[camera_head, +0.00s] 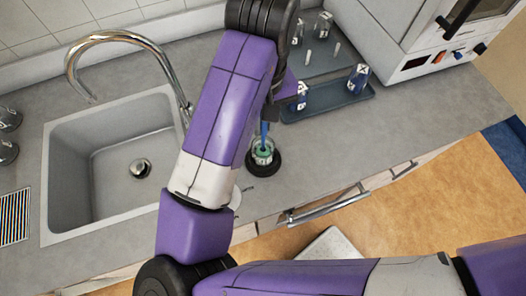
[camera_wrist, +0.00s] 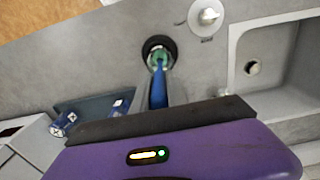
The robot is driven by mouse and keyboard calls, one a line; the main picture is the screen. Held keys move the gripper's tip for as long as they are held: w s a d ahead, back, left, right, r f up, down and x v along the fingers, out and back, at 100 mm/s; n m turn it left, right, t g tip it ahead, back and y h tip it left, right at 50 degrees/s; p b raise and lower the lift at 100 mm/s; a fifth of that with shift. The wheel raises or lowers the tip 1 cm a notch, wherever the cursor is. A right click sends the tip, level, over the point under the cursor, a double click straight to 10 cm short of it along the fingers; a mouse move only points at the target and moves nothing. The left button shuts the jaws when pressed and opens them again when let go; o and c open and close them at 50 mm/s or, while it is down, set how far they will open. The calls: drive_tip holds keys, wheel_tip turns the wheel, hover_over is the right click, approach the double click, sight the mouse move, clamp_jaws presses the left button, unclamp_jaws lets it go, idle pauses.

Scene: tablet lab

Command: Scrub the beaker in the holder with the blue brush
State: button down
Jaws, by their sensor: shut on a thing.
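The clear beaker (camera_head: 262,153) stands upright in a round black holder (camera_head: 264,168) on the grey counter, right of the sink. In the wrist view the dark ring of the holder (camera_wrist: 147,44) surrounds the beaker. My gripper (camera_head: 268,112) is above the beaker, partly hidden behind my purple arm. It is shut on the blue brush (camera_wrist: 158,92), whose handle points down to the beaker; the handle also shows in the head view (camera_head: 264,134). The green brush head appears inside the beaker's mouth. Whether it touches the wall or bottom, I cannot tell.
A sink (camera_head: 112,205) with a curved faucet (camera_head: 128,37) lies to the left. A white round item (camera_wrist: 205,17) lies near the holder. The counter's front edge is close.

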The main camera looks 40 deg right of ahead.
drive_tip(key=shift+r, duration=5.9)
